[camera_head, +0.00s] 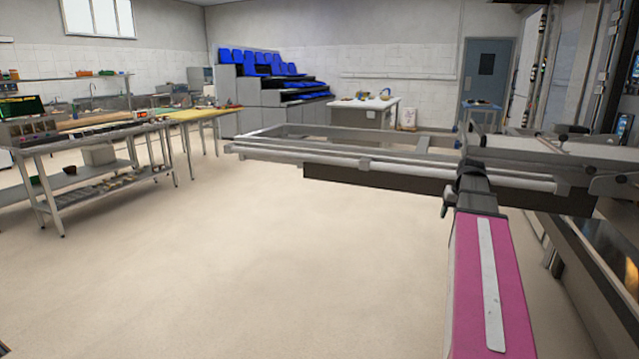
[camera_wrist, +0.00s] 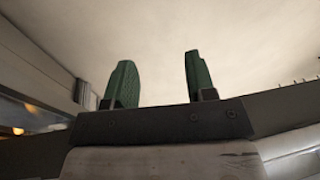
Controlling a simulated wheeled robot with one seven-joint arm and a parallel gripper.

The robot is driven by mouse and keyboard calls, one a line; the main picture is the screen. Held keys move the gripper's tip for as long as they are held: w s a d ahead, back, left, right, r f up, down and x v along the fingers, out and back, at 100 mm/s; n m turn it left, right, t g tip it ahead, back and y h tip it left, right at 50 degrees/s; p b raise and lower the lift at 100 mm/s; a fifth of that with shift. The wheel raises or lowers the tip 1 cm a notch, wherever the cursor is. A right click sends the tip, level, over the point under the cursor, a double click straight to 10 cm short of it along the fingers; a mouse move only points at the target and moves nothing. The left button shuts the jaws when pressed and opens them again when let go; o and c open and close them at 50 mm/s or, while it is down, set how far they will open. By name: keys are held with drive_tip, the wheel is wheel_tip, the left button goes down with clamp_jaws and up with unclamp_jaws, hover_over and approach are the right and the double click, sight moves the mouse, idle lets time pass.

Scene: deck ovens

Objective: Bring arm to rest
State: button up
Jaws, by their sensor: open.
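My gripper (camera_wrist: 158,78) shows in the wrist view with its two green fingers apart and nothing between them. A plain pale surface lies beyond the fingertips. In the head view my arm, with a pink link, reaches forward at the lower right. Its dark end lies in front of a long metal frame with rails (camera_head: 390,171). The gripper is mostly hidden there behind the arm; only a small dark green bit shows. I cannot tell whether the arm's end touches the frame.
The deck oven (camera_head: 600,255) stands close at the right, with an orange glow. The metal frame juts out leftward from its side. A steel work table (camera_head: 100,133) stands at the left, and a white counter (camera_head: 362,104) at the back. The floor (camera_head: 250,260) at centre and left is clear.

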drive_tip(key=s+a+f+n+g, duration=0.1)
drive_tip(key=s+a+f, duration=0.4)
drive_tip(key=a+f, duration=0.3)
drive_tip(key=s+a+f+n, duration=0.1)
drive_tip(key=s+a+f, duration=0.4)
drive_tip(key=a+f, duration=0.4)
drive_tip(key=s+a+f+n+g+h, duration=0.1)
drive_tip(key=s+a+f, duration=0.4)
drive_tip(key=a+f, duration=0.4)
wheel_tip(320, 180, down, 2)
drive_tip(key=shift+s+g, duration=0.15)
drive_tip(key=shift+g, duration=0.15)
drive_tip(key=shift+c, duration=0.7)
drive_tip(key=shift+d, duration=0.2)
